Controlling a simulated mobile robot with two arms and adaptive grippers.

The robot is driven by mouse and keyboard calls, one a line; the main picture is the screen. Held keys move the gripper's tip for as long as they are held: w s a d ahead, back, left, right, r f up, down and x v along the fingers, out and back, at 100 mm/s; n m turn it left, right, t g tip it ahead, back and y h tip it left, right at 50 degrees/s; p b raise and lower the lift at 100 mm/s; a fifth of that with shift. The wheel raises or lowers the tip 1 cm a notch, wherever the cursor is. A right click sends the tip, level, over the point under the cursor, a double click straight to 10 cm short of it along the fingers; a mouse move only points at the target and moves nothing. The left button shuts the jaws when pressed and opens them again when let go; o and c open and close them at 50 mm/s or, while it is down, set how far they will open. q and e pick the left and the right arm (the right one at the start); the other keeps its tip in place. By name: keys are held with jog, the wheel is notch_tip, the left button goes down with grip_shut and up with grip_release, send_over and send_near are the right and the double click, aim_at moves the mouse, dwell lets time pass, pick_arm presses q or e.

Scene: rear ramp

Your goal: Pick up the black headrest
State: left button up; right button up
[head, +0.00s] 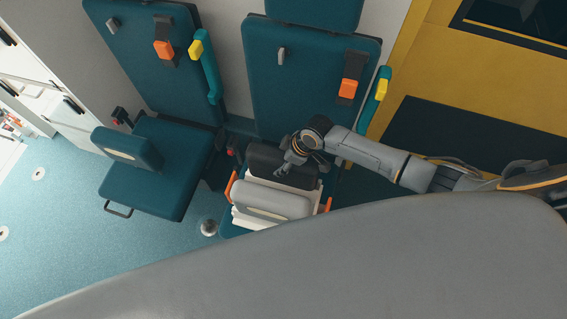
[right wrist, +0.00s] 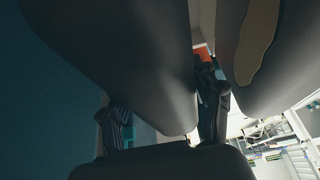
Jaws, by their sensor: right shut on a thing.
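The black headrest (head: 262,158) lies at the back of a pile on the right-hand seat, just behind a grey headrest (head: 270,203). My right gripper (head: 296,165) reaches in from the right and is shut on the black headrest, covering part of it. In the right wrist view the black headrest (right wrist: 140,60) fills the space between my two fingers, and the grey headrest (right wrist: 262,50) stands close on the right. I cannot tell whether the black headrest is clear of what lies below it. My left gripper is not in view.
A light container with orange handles (head: 328,204) holds the headrests on the seat. The teal seat back (head: 305,90) rises close behind. A teal headrest (head: 128,147) lies on the left seat (head: 155,185). The blue floor (head: 90,240) at the left is mostly clear.

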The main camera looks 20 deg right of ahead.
jog(key=shift+r, duration=0.15)
notch_tip(320, 180, up, 18)
jog(key=shift+r, duration=0.2)
dwell(0.4)
notch_tip(320, 180, up, 9)
jog(key=p, duration=0.9)
jog(key=shift+p, duration=0.35)
dwell(0.9)
jog(key=shift+f, duration=0.1)
